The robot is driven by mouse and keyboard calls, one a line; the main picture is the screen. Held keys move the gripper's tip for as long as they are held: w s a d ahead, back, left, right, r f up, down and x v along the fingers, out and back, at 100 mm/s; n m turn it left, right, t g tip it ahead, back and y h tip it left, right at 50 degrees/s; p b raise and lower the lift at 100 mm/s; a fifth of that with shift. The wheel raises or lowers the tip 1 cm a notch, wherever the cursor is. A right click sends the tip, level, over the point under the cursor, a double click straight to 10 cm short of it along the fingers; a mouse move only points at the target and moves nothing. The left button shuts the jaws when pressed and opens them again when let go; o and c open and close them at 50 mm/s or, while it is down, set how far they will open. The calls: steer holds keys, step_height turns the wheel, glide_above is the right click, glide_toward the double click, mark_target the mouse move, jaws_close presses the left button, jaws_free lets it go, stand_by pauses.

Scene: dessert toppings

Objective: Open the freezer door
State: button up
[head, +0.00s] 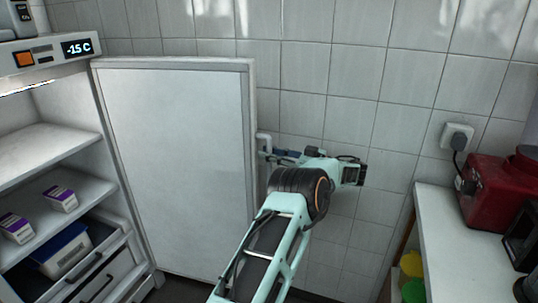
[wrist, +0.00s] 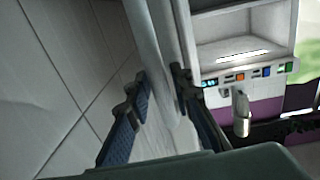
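The freezer door (head: 175,165) stands swung wide open, its pale inner panel facing the head camera, close to the tiled wall. Its white handle (head: 264,141) sticks out past the door's right edge. My gripper (head: 275,154) is at this handle on the far side of the door. In the wrist view, the two dark fingers of my gripper (wrist: 160,92) lie on either side of a white bar, which looks like the handle, and appear closed on it. The exact contact is hard to see.
The open freezer interior shows a shelf (head: 90,189) with small purple-and-white boxes (head: 61,199), and drawers below. A temperature display (head: 77,48) reads about -15 C. The tiled wall (head: 345,110) is close behind my gripper. A counter (head: 450,235) with a red appliance (head: 485,190) stands right.

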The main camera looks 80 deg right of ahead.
steer(key=v, duration=1.2)
stand_by(0.5)
